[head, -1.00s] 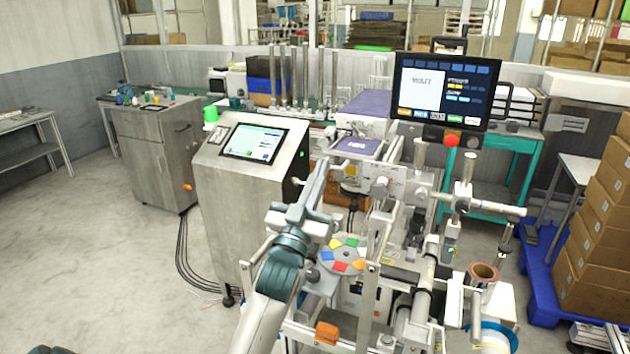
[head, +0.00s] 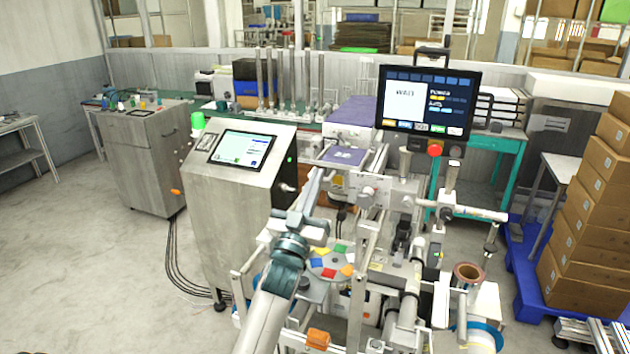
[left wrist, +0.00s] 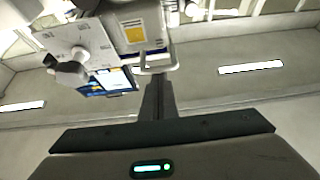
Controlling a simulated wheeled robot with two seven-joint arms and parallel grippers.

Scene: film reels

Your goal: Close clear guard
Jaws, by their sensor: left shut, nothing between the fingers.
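My left gripper (head: 316,178) is shut and empty, reaching up and away over the front of the labelling machine (head: 370,192). In the left wrist view its closed fingers (left wrist: 157,90) point at a thin metal bar (left wrist: 158,69) shaped like a handle, below a grey housing with a yellow label (left wrist: 135,34). I cannot tell whether the fingertips touch the bar. I cannot make out the clear guard's panel against the machine in either view. My right gripper is not in view.
A steel control cabinet (head: 230,215) with a touch screen stands left of my arm. A disc with coloured patches (head: 330,262) lies right of my wrist. A monitor (head: 428,103) rises above the machine. Boxes (head: 590,210) are stacked on a blue pallet at right. Floor at left is clear.

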